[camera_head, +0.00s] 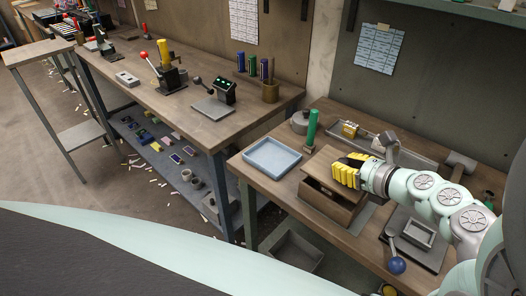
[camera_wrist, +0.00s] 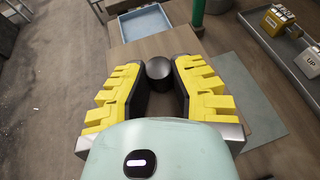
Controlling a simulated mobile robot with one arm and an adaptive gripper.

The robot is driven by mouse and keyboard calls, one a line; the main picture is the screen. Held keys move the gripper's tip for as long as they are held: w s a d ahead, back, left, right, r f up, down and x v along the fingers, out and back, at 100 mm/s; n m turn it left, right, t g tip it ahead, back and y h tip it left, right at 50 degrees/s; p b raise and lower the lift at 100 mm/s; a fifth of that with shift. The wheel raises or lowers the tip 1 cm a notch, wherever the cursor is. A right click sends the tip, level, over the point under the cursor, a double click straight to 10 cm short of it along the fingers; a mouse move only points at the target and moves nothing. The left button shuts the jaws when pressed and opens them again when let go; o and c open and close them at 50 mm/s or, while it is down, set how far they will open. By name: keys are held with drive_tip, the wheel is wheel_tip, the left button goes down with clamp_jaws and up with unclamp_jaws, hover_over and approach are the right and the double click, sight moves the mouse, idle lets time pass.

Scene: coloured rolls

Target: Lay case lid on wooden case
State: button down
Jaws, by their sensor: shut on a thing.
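The wooden case (camera_head: 327,208) stands on the right-hand bench. The case lid (camera_head: 318,169), a flat wooden panel, is over it, with a dark gap showing between lid and case along the front. I cannot tell whether they touch at the back. My gripper (camera_head: 345,172), with yellow fingers, is above the lid. In the wrist view my gripper (camera_wrist: 158,85) is shut on the lid's dark round knob (camera_wrist: 158,68), and the lid's wood (camera_wrist: 135,50) shows beyond it. The fingers hide part of the lid.
A pale blue tray (camera_head: 271,158) lies left of the case, with a green cylinder (camera_head: 312,127) behind. A grey mat (camera_wrist: 252,100) lies right of the lid. A long grey tray (camera_head: 400,150) is at the back. A blue-knobbed device (camera_head: 397,265) stands front right.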

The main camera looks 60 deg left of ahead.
drive_tip(key=shift+w+d, duration=0.1)
drive_tip(key=shift+w, duration=0.05)
drive_tip(key=shift+f+b, duration=0.1)
drive_tip(key=shift+b, duration=0.3)
drive_tip(key=shift+f+b, duration=0.15)
drive_tip(key=shift+b, duration=0.2)
drive_tip(key=shift+f+b, duration=0.9)
drive_tip(key=shift+b, duration=0.25)
drive_tip(key=shift+f, duration=0.4)
drive_tip(key=shift+f, duration=0.3)
idle(0.8)
idle(0.8)
drive_tip(key=shift+c, duration=1.4)
unclamp_jaws()
